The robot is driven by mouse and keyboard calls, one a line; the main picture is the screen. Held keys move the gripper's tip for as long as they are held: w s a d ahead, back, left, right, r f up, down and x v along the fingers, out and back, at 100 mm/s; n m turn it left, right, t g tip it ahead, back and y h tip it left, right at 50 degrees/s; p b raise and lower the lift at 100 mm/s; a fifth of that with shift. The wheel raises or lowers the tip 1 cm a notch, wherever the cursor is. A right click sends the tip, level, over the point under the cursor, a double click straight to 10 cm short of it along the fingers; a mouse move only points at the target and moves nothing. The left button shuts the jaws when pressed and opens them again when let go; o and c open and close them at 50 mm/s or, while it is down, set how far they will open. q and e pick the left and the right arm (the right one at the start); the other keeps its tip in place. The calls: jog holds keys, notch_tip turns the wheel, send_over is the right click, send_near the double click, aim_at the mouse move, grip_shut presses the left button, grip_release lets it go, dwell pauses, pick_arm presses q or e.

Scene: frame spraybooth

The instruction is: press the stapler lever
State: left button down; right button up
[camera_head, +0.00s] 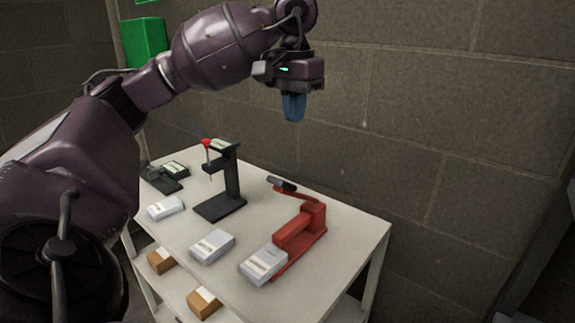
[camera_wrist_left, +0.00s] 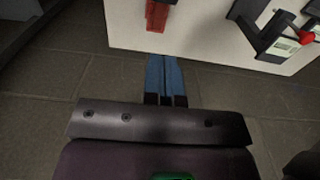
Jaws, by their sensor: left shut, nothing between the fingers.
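The red stapler (camera_head: 300,236) stands on the right part of the white table, with its lever raised and a black grip (camera_head: 282,184) at the lever's end. A white pack (camera_head: 264,264) lies at its front end. My left gripper (camera_head: 293,108) has blue fingers, is shut and empty, and hangs pointing down well above the stapler's lever, apart from it. In the left wrist view the shut fingers (camera_wrist_left: 166,75) show below part of the red stapler (camera_wrist_left: 158,14) at the top edge. My right gripper is not in view.
A black press stand (camera_head: 230,182) with a red knob (camera_head: 206,142) stands left of the stapler. A low black device (camera_head: 165,184) sits further left. White packs (camera_head: 212,246) lie along the table's front. Brown boxes (camera_head: 204,302) are on the lower shelf. A block wall (camera_head: 440,100) rises behind.

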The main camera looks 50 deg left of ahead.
pick_arm(q)
jog(key=f, duration=0.6)
jog(key=s+f, duration=0.1)
jog(key=f, duration=0.2)
jog(key=shift+s+f, duration=0.3)
jog(key=shift+s+d+f, duration=0.1)
jog(key=shift+s+f, duration=0.15)
jog(key=shift+f, duration=0.3)
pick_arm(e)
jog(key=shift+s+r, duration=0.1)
pick_arm(q)
jog(key=shift+f, duration=0.1)
